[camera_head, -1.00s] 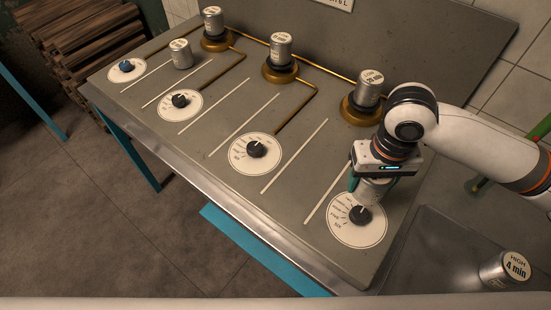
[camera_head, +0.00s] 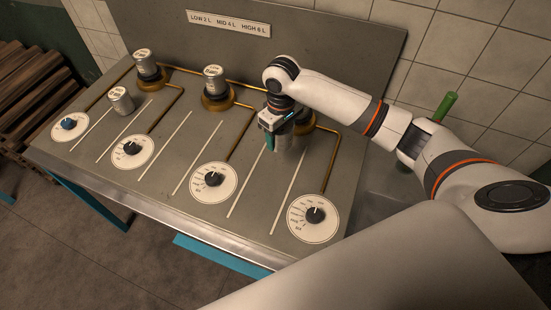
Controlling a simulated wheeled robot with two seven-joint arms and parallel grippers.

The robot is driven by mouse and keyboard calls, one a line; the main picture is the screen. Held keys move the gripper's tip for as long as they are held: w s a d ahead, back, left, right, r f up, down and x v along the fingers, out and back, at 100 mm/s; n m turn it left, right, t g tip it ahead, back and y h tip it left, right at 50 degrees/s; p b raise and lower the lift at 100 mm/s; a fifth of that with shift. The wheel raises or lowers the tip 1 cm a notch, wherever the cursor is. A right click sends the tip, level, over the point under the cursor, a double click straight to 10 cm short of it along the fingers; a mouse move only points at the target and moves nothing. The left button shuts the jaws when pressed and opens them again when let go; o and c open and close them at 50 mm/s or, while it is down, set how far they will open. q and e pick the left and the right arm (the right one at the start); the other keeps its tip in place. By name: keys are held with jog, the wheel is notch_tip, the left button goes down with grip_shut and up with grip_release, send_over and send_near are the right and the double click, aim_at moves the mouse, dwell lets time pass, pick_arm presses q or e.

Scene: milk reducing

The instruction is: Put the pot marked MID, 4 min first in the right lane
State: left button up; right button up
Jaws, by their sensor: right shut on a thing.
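My right gripper (camera_head: 284,128) points down and is shut on a metal pot (camera_head: 290,146), whose label I cannot read. The pot is at the far end of the right lane, between the two rightmost white lines, in front of the right brass burner (camera_head: 305,126). I cannot tell whether it touches the worktop. The gripper and arm hide most of that burner and anything on it. Other pots stand on the left burner (camera_head: 146,64) and the middle burner (camera_head: 214,80). One more pot (camera_head: 121,100) stands in the left lane. My left gripper is out of view.
A grey worktop (camera_head: 150,195) carries white lane lines, brass pipes and several dials, including the right dial (camera_head: 314,217). A sign (camera_head: 228,23) reading LOW 2 L, MID 4 L, HIGH 6 L hangs on the back panel. The right lane's near part is clear.

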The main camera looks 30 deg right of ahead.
jog(key=shift+f+p, duration=0.3)
jog(key=shift+f, duration=3.25)
jog(key=shift+f, duration=0.1)
jog(key=o, duration=1.1)
notch_tip(320, 180, up, 12)
jog(key=shift+r+b, duration=0.15)
jog(key=shift+b, duration=0.25)
